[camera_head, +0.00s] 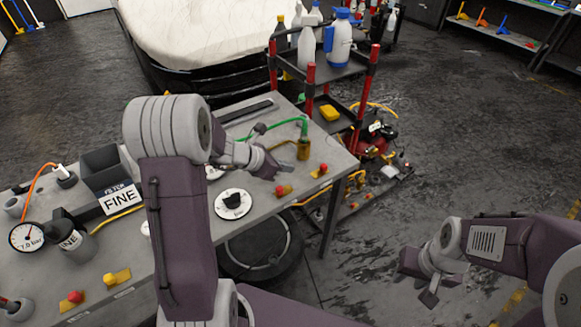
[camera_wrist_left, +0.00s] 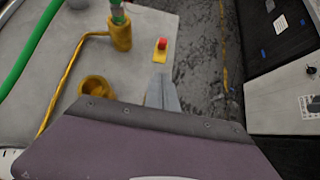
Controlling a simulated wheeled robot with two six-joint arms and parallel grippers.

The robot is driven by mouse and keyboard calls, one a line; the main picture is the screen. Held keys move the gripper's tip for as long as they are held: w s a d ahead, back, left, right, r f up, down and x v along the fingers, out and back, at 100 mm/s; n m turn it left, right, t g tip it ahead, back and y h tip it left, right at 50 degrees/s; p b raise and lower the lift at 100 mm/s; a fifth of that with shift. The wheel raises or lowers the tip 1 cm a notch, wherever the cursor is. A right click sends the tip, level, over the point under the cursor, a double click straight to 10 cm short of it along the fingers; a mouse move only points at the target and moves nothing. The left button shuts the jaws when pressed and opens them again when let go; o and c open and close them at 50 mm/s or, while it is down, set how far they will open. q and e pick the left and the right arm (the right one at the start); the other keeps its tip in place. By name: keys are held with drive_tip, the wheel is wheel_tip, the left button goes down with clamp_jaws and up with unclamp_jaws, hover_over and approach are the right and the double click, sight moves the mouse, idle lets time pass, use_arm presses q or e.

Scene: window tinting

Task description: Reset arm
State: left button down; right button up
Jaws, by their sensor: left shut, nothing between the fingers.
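My left gripper (camera_head: 274,171) hangs over the right part of the grey workbench (camera_head: 190,264), shut and empty. In the left wrist view its closed fingers (camera_wrist_left: 162,93) point toward the bench edge, with nothing between them. A red button on a yellow base (camera_wrist_left: 161,48) is just beyond the fingertips. A brass fitting with a green hose (camera_head: 304,148) stands to the right of the gripper. My right gripper (camera_head: 428,292) is over the open floor at the lower right, clear of the bench. Its finger gap is not clear to see.
The bench also holds a pressure gauge (camera_head: 27,237), a grey bin labelled FINE (camera_head: 107,168) and a dial (camera_head: 233,204). Behind it stand a red-posted cart (camera_head: 348,68) with bottles and a white-covered object (camera_head: 205,38). Red machinery (camera_head: 375,142) sits on the floor.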

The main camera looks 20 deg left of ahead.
use_arm(q)
drive_tip(key=s+d+r+m+h, duration=0.1)
drive_tip(key=d+r+m, duration=0.2)
drive_tip(key=d, duration=0.3)
drive_tip(key=s+d+f+m+g+y, duration=0.15)
drive_tip(key=s+d+m+g, duration=0.3)
drive_tip(key=s+m, duration=0.45)
drive_tip(key=s+a+f+m+g+y, duration=0.1)
drive_tip(key=s+a+m, duration=0.3)
drive_tip(key=m, duration=0.4)
drive_tip(key=s+a+f+m+y, duration=0.4)
drive_tip(key=s+m, duration=0.3)
drive_tip(key=m, duration=0.1)
drive_tip(key=shift+a+g, duration=0.35)
drive_tip(key=shift+f, duration=0.1)
